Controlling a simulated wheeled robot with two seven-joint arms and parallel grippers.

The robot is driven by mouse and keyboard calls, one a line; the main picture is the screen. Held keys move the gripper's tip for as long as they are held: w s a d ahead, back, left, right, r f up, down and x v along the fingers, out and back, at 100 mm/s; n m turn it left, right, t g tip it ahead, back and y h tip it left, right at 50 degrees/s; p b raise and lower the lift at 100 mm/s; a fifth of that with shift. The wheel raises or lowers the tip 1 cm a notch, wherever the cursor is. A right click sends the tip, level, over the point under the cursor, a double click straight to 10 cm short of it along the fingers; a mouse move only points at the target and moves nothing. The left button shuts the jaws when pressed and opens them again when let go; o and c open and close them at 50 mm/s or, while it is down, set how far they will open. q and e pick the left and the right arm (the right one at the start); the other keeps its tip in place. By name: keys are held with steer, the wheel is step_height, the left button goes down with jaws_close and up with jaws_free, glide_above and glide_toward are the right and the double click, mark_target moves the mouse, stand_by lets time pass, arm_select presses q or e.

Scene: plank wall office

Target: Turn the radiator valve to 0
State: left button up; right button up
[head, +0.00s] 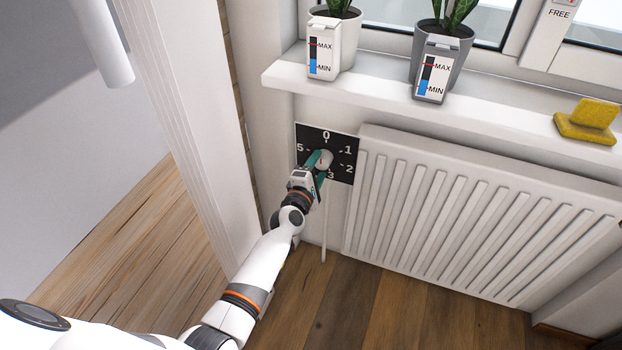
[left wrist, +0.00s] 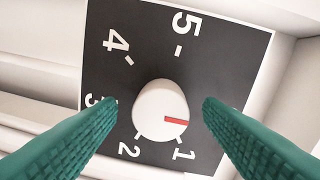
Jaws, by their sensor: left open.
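The radiator valve is a round white knob (head: 322,160) on a black number plate (head: 343,143) beside the radiator (head: 470,215). In the left wrist view the knob (left wrist: 161,108) has a red mark (left wrist: 176,121) pointing right and slightly down. The 1 lies just clockwise of the mark's direction. The numbers 1 to 5 show on the plate (left wrist: 225,55); the 0 is not visible there, but it shows at the plate's top in the head view. My left gripper (head: 319,163) is open, with one green finger on each side of the knob and visible gaps between.
A white windowsill (head: 385,88) juts out above the plate, with two potted plants (head: 333,45) and a yellow sponge-like item (head: 588,122) on it. A pipe (head: 324,235) runs down below the plate. A white frame (head: 180,110) stands left of my arm.

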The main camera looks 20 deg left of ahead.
arm_select(q)
steer(key=s+p, duration=0.2)
steer(key=s, duration=0.9)
steer(key=shift+s+a+r, duration=0.2)
steer(key=shift+s, duration=0.05)
arm_select(e)
steer(key=s+f, duration=0.3)
steer(key=f, duration=0.4)
steer(key=shift+d+g, duration=0.25)
steer(key=shift+g, duration=0.05)
steer(key=shift+s, duration=0.1)
